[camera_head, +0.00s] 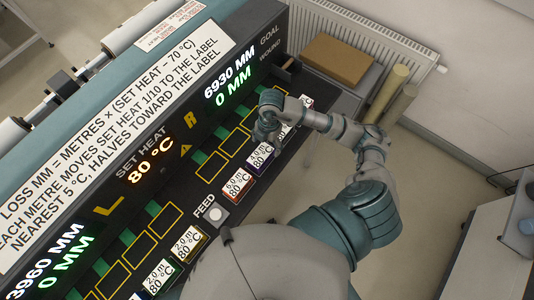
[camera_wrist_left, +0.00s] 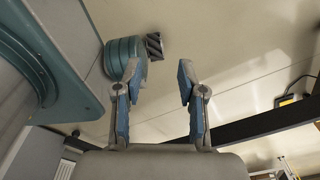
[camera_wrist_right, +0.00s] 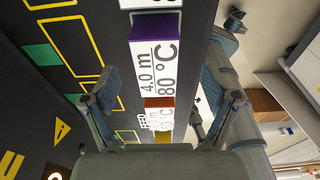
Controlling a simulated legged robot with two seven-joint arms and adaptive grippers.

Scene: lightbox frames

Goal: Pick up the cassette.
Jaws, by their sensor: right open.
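Several cassettes with white labels lie in a row on the dark panel. The purple-edged cassette, marked 4.0 m 80 °C (camera_head: 260,155), also shows in the right wrist view (camera_wrist_right: 155,68). A red-edged cassette (camera_head: 237,184) lies beside it and shows orange-red in the right wrist view (camera_wrist_right: 158,104). My right gripper (camera_head: 266,136) is open above the row, and in its wrist view (camera_wrist_right: 160,85) the purple cassette shows between its fingers. I cannot tell whether they touch. My left gripper (camera_wrist_left: 158,82) is open and empty above the floor, outside the head view.
The panel has empty yellow-outlined slots (camera_head: 210,166), a FEED button (camera_head: 217,214) and lit displays (camera_head: 152,160). More cassettes, one yellow-edged (camera_head: 188,243), lie at lower left.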

